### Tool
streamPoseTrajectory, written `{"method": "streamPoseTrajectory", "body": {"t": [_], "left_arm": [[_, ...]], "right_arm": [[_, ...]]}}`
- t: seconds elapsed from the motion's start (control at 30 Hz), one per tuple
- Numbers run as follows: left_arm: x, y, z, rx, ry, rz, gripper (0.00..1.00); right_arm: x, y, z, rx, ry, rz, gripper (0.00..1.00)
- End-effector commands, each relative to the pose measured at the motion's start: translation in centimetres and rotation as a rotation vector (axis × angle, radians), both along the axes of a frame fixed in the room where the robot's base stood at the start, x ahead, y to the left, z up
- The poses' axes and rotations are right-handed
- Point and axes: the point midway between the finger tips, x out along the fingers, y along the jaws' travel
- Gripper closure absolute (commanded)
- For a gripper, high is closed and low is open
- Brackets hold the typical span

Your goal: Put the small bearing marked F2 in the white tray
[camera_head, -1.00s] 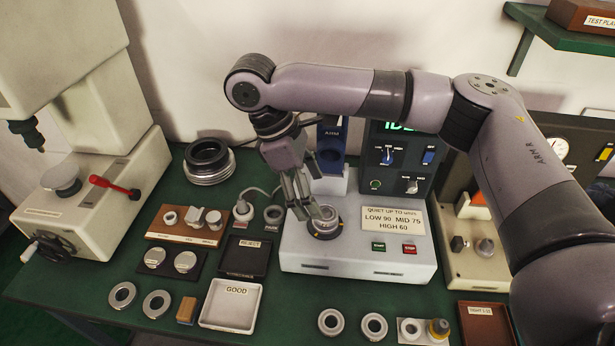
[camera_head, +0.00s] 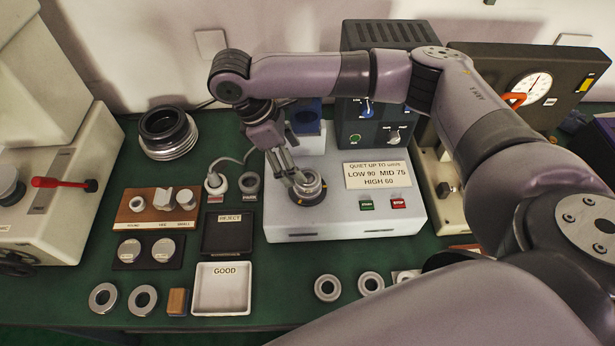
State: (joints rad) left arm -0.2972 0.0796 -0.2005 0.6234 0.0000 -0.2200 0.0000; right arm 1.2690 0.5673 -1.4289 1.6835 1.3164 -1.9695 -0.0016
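The white tray marked GOOD (camera_head: 222,302) stands empty at the front, left of centre. My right gripper (camera_head: 303,187) reaches down onto the white test machine (camera_head: 282,222). Its fingertips are at a metal bearing ring (camera_head: 312,181) seated on the machine's dark round mount; I cannot tell whether they are closed on it. Other small bearings lie on the green bench: two left of the tray (camera_head: 103,298) (camera_head: 143,299) and two right of it (camera_head: 327,288) (camera_head: 371,284). No F2 mark is legible on any ring. My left gripper is not in view.
A black REJECT tray (camera_head: 228,248) sits directly behind the white tray. A wooden block with sample parts (camera_head: 128,217), a dark plate with two discs (camera_head: 117,263) and a small brown block (camera_head: 177,302) are to the left. My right arm covers the front right.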

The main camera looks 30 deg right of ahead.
Motion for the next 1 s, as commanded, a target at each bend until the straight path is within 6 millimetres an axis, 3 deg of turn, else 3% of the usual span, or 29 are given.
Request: {"method": "streamPoseTrajectory", "body": {"t": [0.17, 0.6, 0.83, 1.0], "left_arm": [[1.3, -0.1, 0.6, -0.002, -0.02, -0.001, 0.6], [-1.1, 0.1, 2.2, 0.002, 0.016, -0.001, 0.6], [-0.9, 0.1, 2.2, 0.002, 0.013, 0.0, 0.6], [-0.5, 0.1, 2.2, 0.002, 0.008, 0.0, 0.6]], "right_arm": [[-0.2, -0.4, -1.0, 0.001, -0.001, 0.001, 0.25], [-0.9, -1.9, -5.8, -0.001, -0.001, -0.001, 0.25], [-0.9, -2.0, -6.0, -0.001, -0.002, 0.001, 0.25], [-0.9, -2.0, -6.0, 0.0, -0.002, 0.002, 0.36]]}}
